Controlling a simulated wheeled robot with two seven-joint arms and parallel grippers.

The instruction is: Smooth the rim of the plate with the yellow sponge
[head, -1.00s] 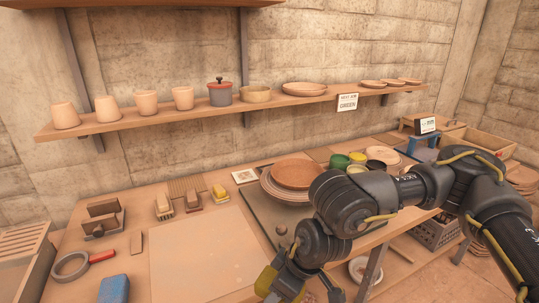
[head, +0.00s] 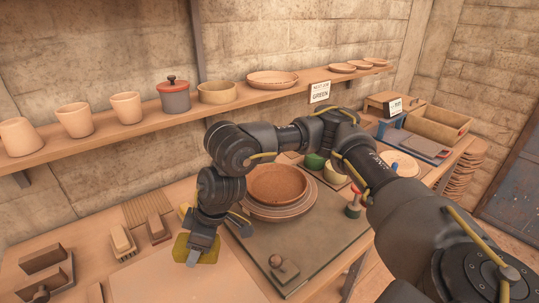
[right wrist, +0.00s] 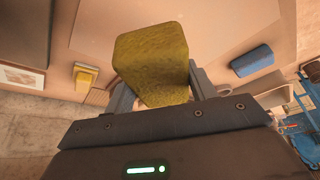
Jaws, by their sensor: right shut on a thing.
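The terracotta plate (head: 278,182) lies on a wider round disc (head: 283,213) on a grey board. My right gripper (head: 196,252) is shut on the yellow sponge (head: 208,251), to the left of the plate and apart from it. In the right wrist view the sponge (right wrist: 152,60) fills the space between the fingers and hides part of the table behind it. My left gripper is in neither view.
A grey slab with a round knob (head: 278,262) sits in front of the plate. Brushes (head: 122,238) and blocks lie to the left. A shelf of pots (head: 215,105) runs along the wall.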

